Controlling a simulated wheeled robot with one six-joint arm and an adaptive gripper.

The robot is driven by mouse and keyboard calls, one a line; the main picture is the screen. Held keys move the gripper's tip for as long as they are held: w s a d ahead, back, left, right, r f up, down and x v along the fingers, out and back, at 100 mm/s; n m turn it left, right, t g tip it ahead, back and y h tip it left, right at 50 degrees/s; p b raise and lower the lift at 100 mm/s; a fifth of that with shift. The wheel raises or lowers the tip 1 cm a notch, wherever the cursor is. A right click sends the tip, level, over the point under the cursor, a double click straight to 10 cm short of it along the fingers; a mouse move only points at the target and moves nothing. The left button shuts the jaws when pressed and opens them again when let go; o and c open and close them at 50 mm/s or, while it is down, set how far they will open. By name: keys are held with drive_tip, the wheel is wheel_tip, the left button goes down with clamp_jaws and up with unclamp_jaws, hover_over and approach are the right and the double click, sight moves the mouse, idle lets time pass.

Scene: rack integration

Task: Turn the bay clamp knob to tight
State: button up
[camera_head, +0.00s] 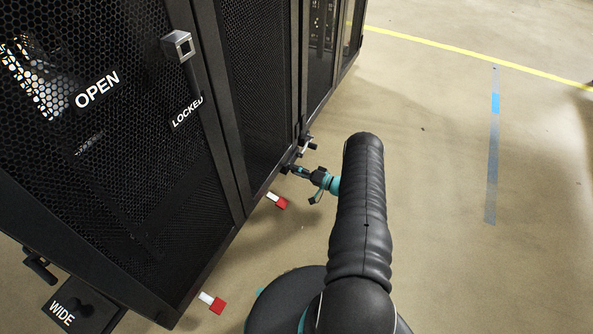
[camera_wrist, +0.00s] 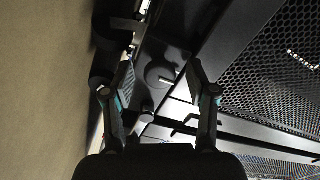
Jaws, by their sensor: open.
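In the head view, my gripper (camera_head: 297,171) is low beside the black rack's lower edge. In the wrist view, my gripper (camera_wrist: 159,68) is open, its two fingers spread apart. A dark part with a curved, pale-edged outline (camera_wrist: 159,78), possibly the bay clamp knob, shows between and beyond the fingertips. I cannot tell whether a finger touches it. In the head view, a small dark fitting with a bright piece (camera_head: 307,146) sticks out from the rack just beyond my gripper. No tight mark is readable, so the knob's setting cannot be told.
The rack's mesh door (camera_head: 130,150) carries OPEN and LOCKED labels and a latch handle (camera_head: 178,46). A dark plate marked WIDE (camera_head: 62,313) juts out at lower left. Red-and-white blocks (camera_head: 213,302) lie along the rack's foot. The floor to the right is clear.

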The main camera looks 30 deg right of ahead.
clamp_jaws()
